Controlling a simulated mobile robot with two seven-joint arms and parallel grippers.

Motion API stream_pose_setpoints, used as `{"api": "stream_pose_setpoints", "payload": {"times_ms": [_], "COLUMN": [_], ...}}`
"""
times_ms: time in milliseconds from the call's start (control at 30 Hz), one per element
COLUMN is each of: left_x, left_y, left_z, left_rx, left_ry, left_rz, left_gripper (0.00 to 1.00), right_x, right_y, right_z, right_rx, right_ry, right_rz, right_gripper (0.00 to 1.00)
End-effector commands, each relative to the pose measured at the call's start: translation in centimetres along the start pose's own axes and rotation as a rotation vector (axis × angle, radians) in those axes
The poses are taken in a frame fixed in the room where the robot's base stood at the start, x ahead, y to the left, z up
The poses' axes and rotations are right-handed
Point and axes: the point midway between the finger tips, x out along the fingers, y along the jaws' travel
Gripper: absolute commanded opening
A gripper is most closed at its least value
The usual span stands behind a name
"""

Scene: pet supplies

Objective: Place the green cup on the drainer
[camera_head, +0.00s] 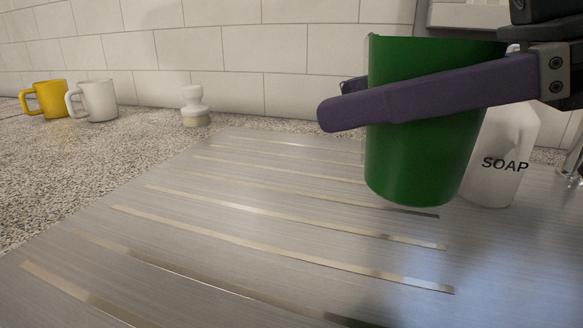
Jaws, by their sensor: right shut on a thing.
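The green cup (420,165) is upright at the right of the view, in front of the soap bottle. My right gripper (335,100) comes in from the right, with its purple fingers around the cup's sides, shut on it. The cup's base appears above or at the metal drainer (250,185); I cannot tell if it touches. The drainer has several raised or grooved strips and slopes across the middle of the view. My left gripper is not in view.
A white soap bottle (500,160) stands right behind the cup. A tiled wall is behind. The drainer's left part is clear.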

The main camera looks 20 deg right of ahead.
Motion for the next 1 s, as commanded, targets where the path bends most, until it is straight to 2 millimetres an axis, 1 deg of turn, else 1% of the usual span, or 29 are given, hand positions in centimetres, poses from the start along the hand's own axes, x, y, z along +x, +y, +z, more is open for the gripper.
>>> {"api": "stream_pose_setpoints", "payload": {"times_ms": [33, 100, 267, 500, 600, 833, 967, 1000], "left_x": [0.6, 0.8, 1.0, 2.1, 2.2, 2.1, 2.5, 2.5], "left_y": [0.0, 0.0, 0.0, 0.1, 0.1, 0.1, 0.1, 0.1], "left_z": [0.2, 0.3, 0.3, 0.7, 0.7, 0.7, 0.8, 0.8], "left_rx": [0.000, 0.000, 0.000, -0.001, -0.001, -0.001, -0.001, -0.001], "left_ry": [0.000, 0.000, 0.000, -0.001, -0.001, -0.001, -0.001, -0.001], "left_rz": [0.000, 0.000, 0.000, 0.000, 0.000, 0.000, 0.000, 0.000], "left_gripper": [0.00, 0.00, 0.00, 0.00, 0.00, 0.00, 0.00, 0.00], "right_x": [0.4, 0.7, 1.1, 2.1, 2.3, 2.3, 2.4, 2.4], "right_y": [0.0, 0.0, 0.0, 0.0, 0.0, 0.0, 0.0, 0.0], "right_z": [1.3, 2.3, 3.4, 6.7, 7.2, 7.2, 7.6, 7.6], "right_rx": [0.005, 0.004, 0.001, 0.004, 0.002, 0.000, -0.001, -0.001], "right_ry": [0.002, 0.000, 0.001, 0.001, 0.002, 0.001, 0.001, 0.001], "right_rz": [0.000, 0.000, 0.000, 0.000, 0.000, 0.000, 0.000, 0.000], "right_gripper": [0.28, 0.28, 0.28, 0.28, 0.28, 0.28, 0.28, 0.84]}}
